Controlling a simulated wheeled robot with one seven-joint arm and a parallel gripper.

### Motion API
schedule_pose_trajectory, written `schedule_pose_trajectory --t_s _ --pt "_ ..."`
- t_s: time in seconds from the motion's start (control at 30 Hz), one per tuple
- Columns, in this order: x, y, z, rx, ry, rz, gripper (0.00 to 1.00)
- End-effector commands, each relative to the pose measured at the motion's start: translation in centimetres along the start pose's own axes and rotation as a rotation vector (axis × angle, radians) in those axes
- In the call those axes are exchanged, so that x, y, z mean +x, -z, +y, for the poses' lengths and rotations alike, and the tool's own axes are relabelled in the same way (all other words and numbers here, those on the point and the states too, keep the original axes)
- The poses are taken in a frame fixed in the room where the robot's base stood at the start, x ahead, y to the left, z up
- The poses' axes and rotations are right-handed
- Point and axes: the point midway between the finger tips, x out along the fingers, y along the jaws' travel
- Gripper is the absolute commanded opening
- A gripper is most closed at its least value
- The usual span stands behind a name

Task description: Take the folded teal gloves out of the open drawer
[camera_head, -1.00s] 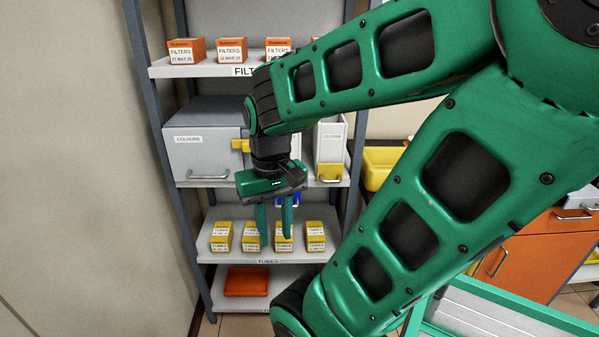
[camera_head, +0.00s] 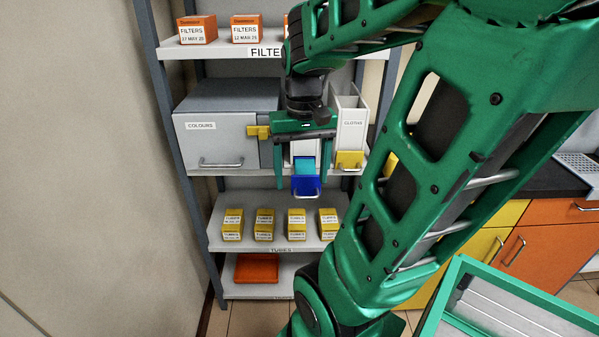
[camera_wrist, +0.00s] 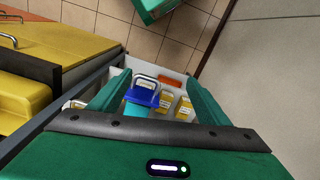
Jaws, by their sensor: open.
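The folded teal gloves (camera_head: 306,165) lie in the open drawer (camera_head: 306,187), which has a blue front and a metal handle. The drawer sticks out from the middle shelf, between the grey COLOURS box and the white CLOTHS holder. The gloves also show in the wrist view (camera_wrist: 136,110), behind the blue drawer front (camera_wrist: 143,96). My gripper (camera_head: 302,184) is open and empty, pointing down, with one finger on each side of the drawer in the picture. In the wrist view, the gloves lie between the fingers (camera_wrist: 157,78), nearer the left one. I cannot tell the exact height gap.
The COLOURS box (camera_head: 222,138) with a yellow catch stands close on the left. The CLOTHS holder (camera_head: 352,125) stands close on the right. FILTERS boxes (camera_head: 245,30) sit on the shelf above, yellow TUBES boxes (camera_head: 264,224) below. An orange box (camera_head: 257,268) lies on the bottom shelf.

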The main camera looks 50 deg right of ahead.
Motion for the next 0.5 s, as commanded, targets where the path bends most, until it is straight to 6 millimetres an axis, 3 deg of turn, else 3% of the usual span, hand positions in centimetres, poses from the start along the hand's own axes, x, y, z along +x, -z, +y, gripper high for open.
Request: schedule_pose_trajectory --t_s 0.03,0.2,0.33,0.5 --pt "-0.8 2.3 0.5 0.037 -0.002 0.000 0.70" --pt "-2.9 8.9 2.3 0.127 -0.003 0.004 0.70" --pt "-3.7 12.3 3.7 0.172 -0.005 0.004 0.70" --pt "-3.8 14.4 4.6 0.197 -0.005 0.004 0.70"
